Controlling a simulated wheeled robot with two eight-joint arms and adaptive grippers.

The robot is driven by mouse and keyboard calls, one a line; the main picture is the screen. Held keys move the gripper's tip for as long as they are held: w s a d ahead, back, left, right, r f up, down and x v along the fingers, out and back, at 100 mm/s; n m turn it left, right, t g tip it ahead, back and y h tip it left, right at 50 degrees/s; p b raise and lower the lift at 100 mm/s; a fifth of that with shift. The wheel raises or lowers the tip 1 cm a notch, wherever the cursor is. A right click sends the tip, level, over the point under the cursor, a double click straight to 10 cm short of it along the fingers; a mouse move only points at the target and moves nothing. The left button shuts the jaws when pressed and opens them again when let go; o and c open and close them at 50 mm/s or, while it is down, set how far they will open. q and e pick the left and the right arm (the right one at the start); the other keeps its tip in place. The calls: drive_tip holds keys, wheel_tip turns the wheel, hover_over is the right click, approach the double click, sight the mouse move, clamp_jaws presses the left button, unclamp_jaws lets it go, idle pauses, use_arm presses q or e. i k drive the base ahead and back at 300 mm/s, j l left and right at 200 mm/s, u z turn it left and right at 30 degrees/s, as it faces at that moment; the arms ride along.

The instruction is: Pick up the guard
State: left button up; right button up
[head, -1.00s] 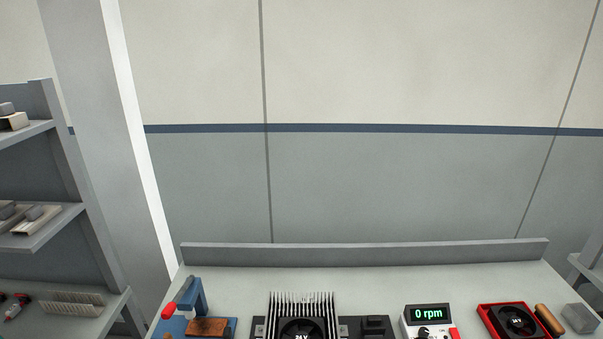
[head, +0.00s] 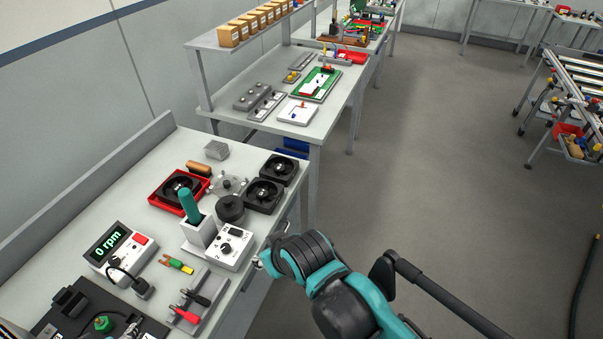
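A pale grey, flat, roughly square piece with a round middle, which looks like the guard (head: 228,184), lies on the bench in the head view. It is between the red tray with a fan and two black fans. My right arm comes in from the bottom right, teal and black. Its end, with small metal parts (head: 262,261), is at the bench's front edge, apart from the guard and nearer to me. Whether its fingers are open or shut is not clear. My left gripper is not in view.
Around the guard are the red tray (head: 164,201), black fans (head: 263,194), a dark round knob-like part (head: 230,208), a holder with a green-handled tool (head: 191,207) and a white control box (head: 231,248). A grey block (head: 216,150) stands behind. Floor at right is open.

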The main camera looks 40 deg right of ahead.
sight(226, 183)
drive_tip(key=l+z, duration=0.4)
drive_tip(key=j+u, duration=0.1)
drive_tip(key=u, duration=2.05)
drive_tip(key=z, duration=2.15)
drive_tip(key=u, duration=1.15)
drive_tip(key=i+l+u, duration=0.1)
drive_tip(key=l+u, duration=0.35)
drive_tip(key=l, duration=0.35)
drive_tip(key=l+u, duration=0.5)
drive_tip(key=l, duration=0.35)
